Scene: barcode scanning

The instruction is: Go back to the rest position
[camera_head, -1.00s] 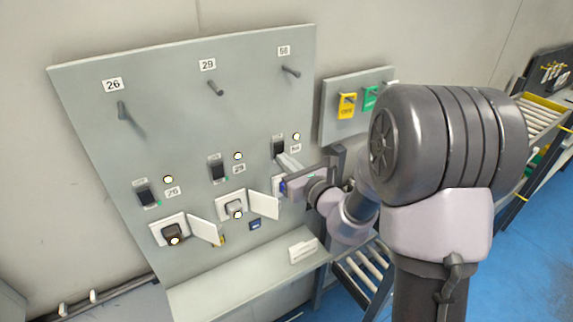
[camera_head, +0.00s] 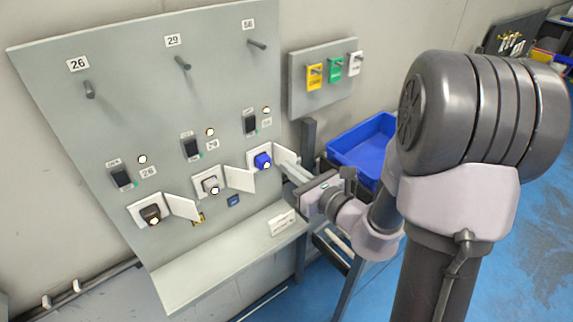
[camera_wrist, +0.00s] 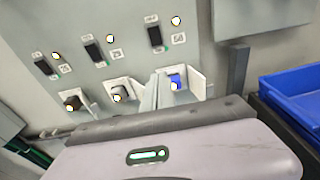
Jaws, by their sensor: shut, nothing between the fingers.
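My gripper (camera_head: 289,168) is shut and empty, in front of the right side of the grey panel (camera_head: 130,70). Its fingers point toward the panel, close to the open cover of the blue socket (camera_head: 262,161); I cannot tell whether they touch. In the wrist view the shut fingers (camera_wrist: 150,95) show just left of the blue socket (camera_wrist: 177,80). A black socket (camera_head: 150,213) and a grey-white socket (camera_head: 211,187) sit to the left, both with open white covers.
A blue bin (camera_head: 362,150) stands right of the panel, behind my arm. A small board with yellow, green and white tags (camera_head: 333,67) hangs above it. A ledge (camera_head: 215,266) with a white label (camera_head: 282,222) juts out below the panel. Blue floor is clear at the right.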

